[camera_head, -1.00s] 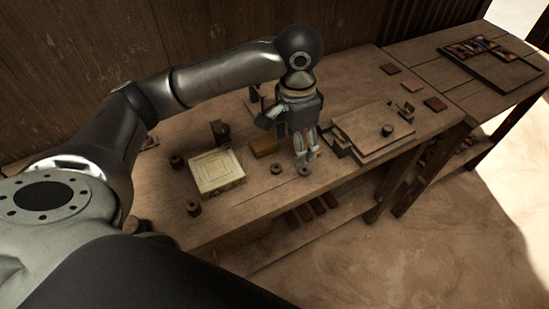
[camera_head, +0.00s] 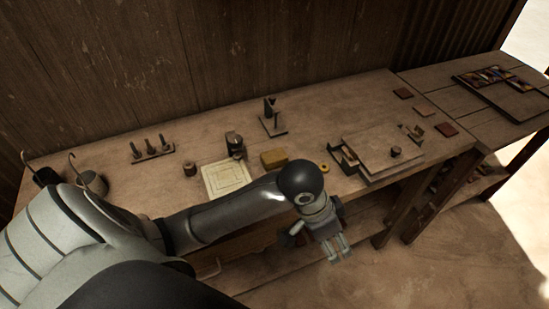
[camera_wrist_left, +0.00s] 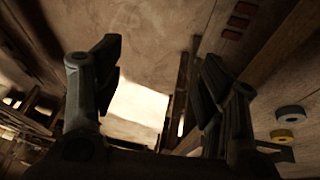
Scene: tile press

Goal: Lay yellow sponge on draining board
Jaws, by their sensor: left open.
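The yellow sponge (camera_head: 274,158), a small dull-yellow block, lies on the workbench between the cream square plate (camera_head: 228,178) and a wooden board with a knob (camera_head: 376,158). I cannot tell for sure which of these flat pieces is the draining board. My left gripper (camera_head: 338,250) hangs beyond the bench's front edge, right of and nearer than the sponge, fingers pointing down. In the left wrist view its two fingers (camera_wrist_left: 160,62) stand wide apart with nothing between them. The sponge does not show clearly in that view. My right gripper is not in view.
A yellow ring (camera_head: 323,168) lies right of the sponge; in the wrist view a grey ring (camera_wrist_left: 290,113) lies near it. A dark clamp-like piece (camera_head: 235,145) and a pegged stand (camera_head: 272,122) stand behind. A tray of coloured tiles (camera_head: 500,85) sits far right.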

